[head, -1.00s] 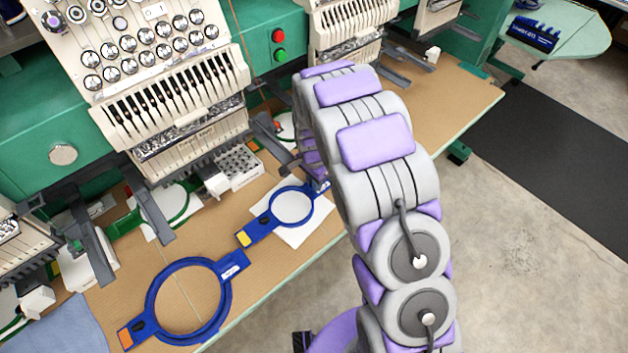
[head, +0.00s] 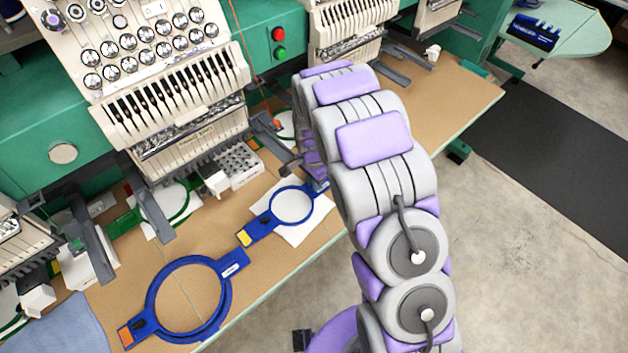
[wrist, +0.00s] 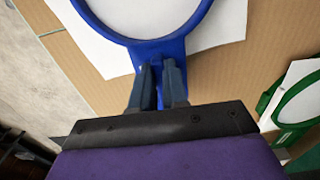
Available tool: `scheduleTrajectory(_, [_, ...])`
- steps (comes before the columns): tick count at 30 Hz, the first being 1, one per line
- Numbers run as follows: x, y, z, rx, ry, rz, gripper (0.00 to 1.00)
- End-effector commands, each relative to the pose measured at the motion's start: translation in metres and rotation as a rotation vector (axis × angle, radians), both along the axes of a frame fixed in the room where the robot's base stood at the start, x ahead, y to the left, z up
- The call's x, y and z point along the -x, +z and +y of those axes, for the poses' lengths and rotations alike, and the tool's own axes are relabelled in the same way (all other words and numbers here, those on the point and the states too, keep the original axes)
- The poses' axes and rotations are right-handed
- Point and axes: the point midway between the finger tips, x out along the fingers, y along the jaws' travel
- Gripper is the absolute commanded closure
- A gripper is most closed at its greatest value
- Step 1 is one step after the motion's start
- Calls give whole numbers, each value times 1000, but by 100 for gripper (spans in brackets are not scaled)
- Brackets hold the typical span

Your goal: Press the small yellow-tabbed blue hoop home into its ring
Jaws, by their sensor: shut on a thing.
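The small blue hoop (head: 271,223) with a yellow tab (head: 243,238) lies over white sheet material on the tan table. Its tab end points down and left, and its other end reaches my arm. In the wrist view the near side of the blue hoop (wrist: 165,47) runs into a short blue arm between my fingers. My gripper (wrist: 160,75) is shut on that end of the hoop. In the head view my own arm hides the gripper. White material (wrist: 140,15) shows inside the hoop. I cannot tell how deep the hoop sits in its ring.
A larger blue hoop (head: 227,292) with an orange tab lies at the table's front left. Embroidery heads (head: 180,90) and dark bracket arms stand behind. A green hoop (wrist: 268,98) shows right in the wrist view. Open floor (head: 520,230) lies right of the table.

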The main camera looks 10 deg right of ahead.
Motion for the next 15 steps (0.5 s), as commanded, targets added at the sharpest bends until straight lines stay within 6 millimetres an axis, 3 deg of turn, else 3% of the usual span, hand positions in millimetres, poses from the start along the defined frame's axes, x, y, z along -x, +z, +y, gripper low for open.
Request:
scheduleTrajectory(1, [0,0,0,0,0,0,100])
scheduleTrajectory(2, [0,0,0,0,0,0,85])
scheduleTrajectory(9, [0,0,0,0,0,0,62])
scheduleTrajectory(11, [0,0,0,0,0,0,57])
scheduleTrajectory(15, [0,0,0,0,0,0,56])
